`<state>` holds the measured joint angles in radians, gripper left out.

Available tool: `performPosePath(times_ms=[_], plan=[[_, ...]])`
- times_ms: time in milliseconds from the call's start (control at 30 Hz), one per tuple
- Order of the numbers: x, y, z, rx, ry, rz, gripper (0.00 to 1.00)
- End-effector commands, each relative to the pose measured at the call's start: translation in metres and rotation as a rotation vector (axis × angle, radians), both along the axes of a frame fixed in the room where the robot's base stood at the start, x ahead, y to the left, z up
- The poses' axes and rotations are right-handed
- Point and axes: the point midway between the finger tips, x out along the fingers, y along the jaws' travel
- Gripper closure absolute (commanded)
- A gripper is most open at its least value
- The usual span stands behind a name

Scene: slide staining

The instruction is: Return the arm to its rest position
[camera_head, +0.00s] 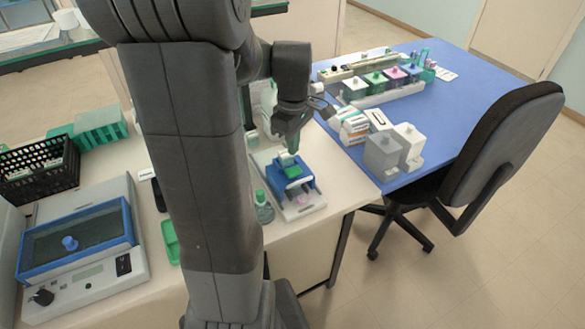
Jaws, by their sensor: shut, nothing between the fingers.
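My arm rises dark grey through the middle of the picture and bends right at the top. My gripper (291,146) hangs from it, pointing down over the near bench. It is shut, with nothing seen held in it. Just below its tips is a small blue-and-green device (292,172) on a pale base. I cannot tell from this view how much gap lies between the tips and the device. My arm hides part of the bench behind it.
A blue table (440,100) at right holds a row of coloured staining jars (375,80), white-and-orange boxes (352,122) and grey-white containers (383,152). A chair (505,140) stands close by. Left are a blue-framed instrument (75,270), black basket (40,172) and green rack (100,127). A green-capped bottle (263,208) stands near my arm.

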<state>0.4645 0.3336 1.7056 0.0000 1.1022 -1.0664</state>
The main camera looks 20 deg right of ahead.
Motion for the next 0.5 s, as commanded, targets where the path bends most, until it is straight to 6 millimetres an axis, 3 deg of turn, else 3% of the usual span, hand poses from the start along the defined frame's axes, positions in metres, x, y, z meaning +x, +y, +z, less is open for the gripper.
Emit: performPosePath(times_ms=[267,500], plan=[[0.000,0.000,-0.002,0.000,0.000,0.000,1.00],[0.000,0.000,-0.018,0.001,0.001,0.000,1.00]])
